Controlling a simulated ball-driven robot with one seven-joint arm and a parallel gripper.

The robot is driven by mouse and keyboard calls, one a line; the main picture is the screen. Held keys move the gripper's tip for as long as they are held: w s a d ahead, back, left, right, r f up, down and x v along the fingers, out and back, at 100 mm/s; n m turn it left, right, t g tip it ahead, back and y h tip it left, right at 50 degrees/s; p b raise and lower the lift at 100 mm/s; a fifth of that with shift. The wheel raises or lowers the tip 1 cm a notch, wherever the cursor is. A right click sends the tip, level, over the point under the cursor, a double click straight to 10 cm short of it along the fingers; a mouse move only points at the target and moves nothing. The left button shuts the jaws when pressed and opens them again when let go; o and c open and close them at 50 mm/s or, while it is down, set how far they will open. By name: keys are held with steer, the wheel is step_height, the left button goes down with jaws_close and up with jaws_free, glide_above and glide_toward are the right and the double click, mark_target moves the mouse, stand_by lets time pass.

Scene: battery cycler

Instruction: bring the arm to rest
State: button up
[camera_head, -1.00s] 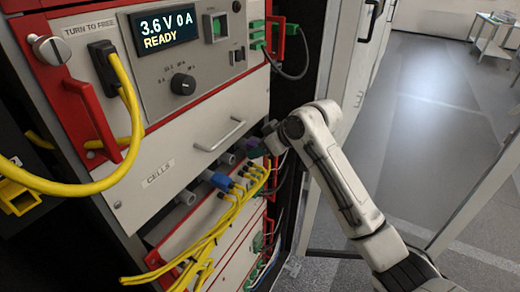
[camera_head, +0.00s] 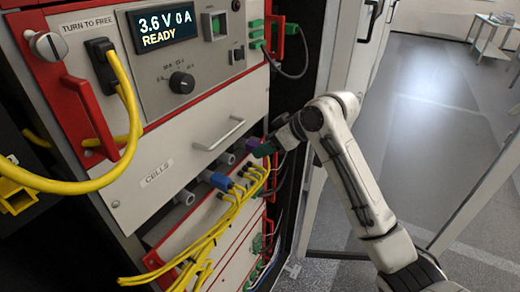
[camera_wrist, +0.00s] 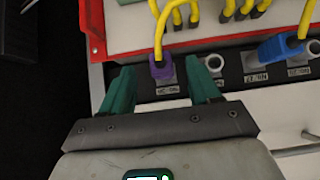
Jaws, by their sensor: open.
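My arm (camera_head: 350,175) reaches in from the lower right to the front of the cell panel in the head view. My gripper (camera_wrist: 167,74) has two green fingers, spread apart, in the wrist view. A purple plug (camera_wrist: 162,70) with a yellow cable sits in the panel's socket row, between the two fingers in the picture. I see no finger clearly touching it. In the head view the purple plug (camera_head: 253,144) shows beside the green fingers, partly hidden by my gripper.
A blue plug (camera_head: 217,181) and several yellow cables (camera_head: 225,225) hang close by. A drawer handle (camera_head: 220,135) sticks out above. The cycler display (camera_head: 166,27) reads 3.6 V 0 A READY. A white cabinet door (camera_head: 350,60) stands right of the rack; open floor (camera_head: 430,110) lies beyond.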

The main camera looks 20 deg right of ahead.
steer(key=v, duration=0.7)
steer(key=s+a+f+m+g+h, duration=0.1)
steer(key=s+a+f+m, duration=0.2)
steer(key=s+f, duration=0.7)
steer(key=s+a+f+m+g+h, duration=0.1)
steer(key=s+a+f+m+g, duration=0.15)
steer(key=s+f, duration=0.75)
steer(key=s+d+f+m+g+h, duration=0.1)
steer(key=s+d+f+h, duration=0.1)
steer(key=s+f, duration=0.4)
steer(key=s+d+f+m+g+h, duration=0.1)
steer(key=s+f, duration=0.4)
steer(key=s, duration=0.8)
steer(key=shift+d+f+g+h+b, duration=0.4)
steer(key=shift+d+g, duration=0.15)
steer(key=shift+d, duration=0.25)
